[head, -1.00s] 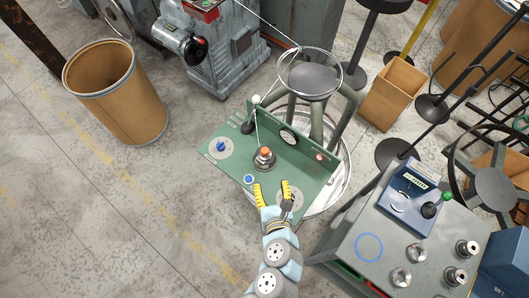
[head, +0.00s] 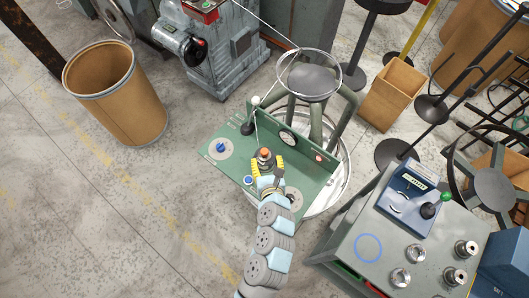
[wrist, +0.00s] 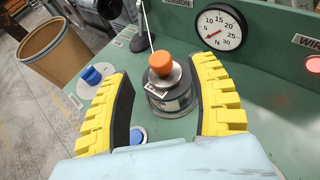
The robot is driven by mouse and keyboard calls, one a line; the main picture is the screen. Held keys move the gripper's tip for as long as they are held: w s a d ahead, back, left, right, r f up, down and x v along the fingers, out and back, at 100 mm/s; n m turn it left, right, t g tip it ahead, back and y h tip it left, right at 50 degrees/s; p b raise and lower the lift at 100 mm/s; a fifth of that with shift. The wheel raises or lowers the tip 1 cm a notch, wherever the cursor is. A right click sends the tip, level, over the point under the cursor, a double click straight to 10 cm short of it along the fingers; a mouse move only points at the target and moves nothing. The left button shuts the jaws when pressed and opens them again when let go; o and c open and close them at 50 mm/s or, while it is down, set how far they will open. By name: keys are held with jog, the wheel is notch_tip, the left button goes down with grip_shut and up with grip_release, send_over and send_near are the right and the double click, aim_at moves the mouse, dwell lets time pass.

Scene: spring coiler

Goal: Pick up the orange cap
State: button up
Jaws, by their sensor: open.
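The orange cap (wrist: 161,62) sits on top of a dark round spindle with a metal disc (wrist: 163,76) on the green panel. In the head view the cap (head: 264,152) shows just beyond my fingertips. My gripper (head: 267,166) is open, with its yellow ridged fingers on either side of the spindle. In the wrist view my gripper (wrist: 163,95) has the cap and spindle between its two fingers, apart from both. The cap is upright and nothing holds it. The lower part of the spindle is partly hidden in the head view.
The green panel (head: 222,172) carries a blue knob (wrist: 93,75), a blue button (wrist: 137,135), a dial gauge (wrist: 222,27) and a red lamp (wrist: 313,64). A thin wire runs up from near the spindle. A grey console (head: 340,248) stands at the right.

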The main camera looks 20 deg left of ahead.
aim_at(265, 153)
jog(key=shift+p+x, duration=0.45)
jog(key=shift+x, duration=2.3)
jog(key=shift+f, duration=0.1)
grip_shut()
